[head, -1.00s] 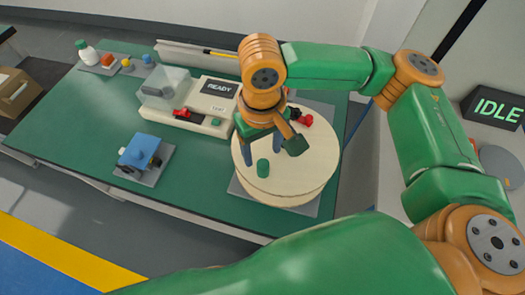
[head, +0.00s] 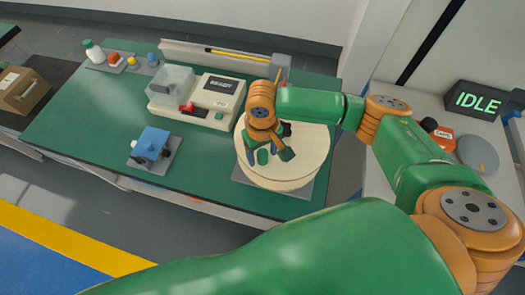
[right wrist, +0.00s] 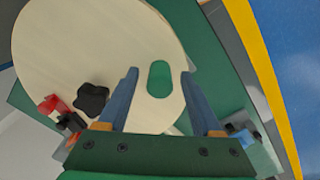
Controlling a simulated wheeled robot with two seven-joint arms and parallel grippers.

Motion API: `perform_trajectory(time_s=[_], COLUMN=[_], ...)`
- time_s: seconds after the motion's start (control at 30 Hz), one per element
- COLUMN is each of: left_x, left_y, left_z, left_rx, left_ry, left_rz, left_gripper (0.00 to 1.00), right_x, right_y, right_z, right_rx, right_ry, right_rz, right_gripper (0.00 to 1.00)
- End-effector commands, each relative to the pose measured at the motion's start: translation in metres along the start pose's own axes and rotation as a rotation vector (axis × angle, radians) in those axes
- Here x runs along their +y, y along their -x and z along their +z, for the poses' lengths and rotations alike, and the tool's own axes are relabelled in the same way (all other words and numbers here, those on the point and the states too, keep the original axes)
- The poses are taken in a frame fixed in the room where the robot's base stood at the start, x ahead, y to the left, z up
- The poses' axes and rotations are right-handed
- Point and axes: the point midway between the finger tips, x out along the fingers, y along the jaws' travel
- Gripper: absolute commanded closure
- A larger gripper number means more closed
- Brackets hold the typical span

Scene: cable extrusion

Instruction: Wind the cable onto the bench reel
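The bench reel (head: 308,150) is a pale round wooden disc lying flat on a grey plate at the bench's right end. A green upright handle (head: 262,157) stands near its near edge; it also shows in the right wrist view (right wrist: 158,78). My right gripper (head: 266,153) is over the reel, fingers pointing down. In the right wrist view its blue fingers (right wrist: 158,88) are spread with the green handle between them, apparently without contact. A black knob (right wrist: 92,100) sits on the disc. I cannot make out any cable on the reel. My left gripper is not in view.
A cream machine (head: 200,110) with a clear cover stands left of the reel. A blue device (head: 151,143) sits on a grey plate nearer the front. A red clamp (right wrist: 50,108) is at the reel's rim. The green bench (head: 80,125) is clear at front left.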

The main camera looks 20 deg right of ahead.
Motion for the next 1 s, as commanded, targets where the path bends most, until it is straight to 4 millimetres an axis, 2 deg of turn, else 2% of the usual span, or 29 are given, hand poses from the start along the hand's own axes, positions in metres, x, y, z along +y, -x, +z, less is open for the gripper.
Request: perform_trajectory(time_s=[0.03,0.23,1.0], left_x=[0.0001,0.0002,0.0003], left_y=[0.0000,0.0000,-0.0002], left_z=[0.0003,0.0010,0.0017], left_rx=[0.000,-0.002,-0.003], left_ry=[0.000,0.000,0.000], left_rz=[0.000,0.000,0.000], left_gripper=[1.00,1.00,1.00], right_x=[0.0000,0.0000,0.0010], right_y=[0.0002,0.0003,-0.0003], right_z=[0.0000,0.0000,0.0002], right_rx=[0.000,0.000,-0.001], right_ry=[0.000,0.000,-0.001], right_rz=[0.000,0.000,0.004], right_gripper=[0.44,0.98,1.00])
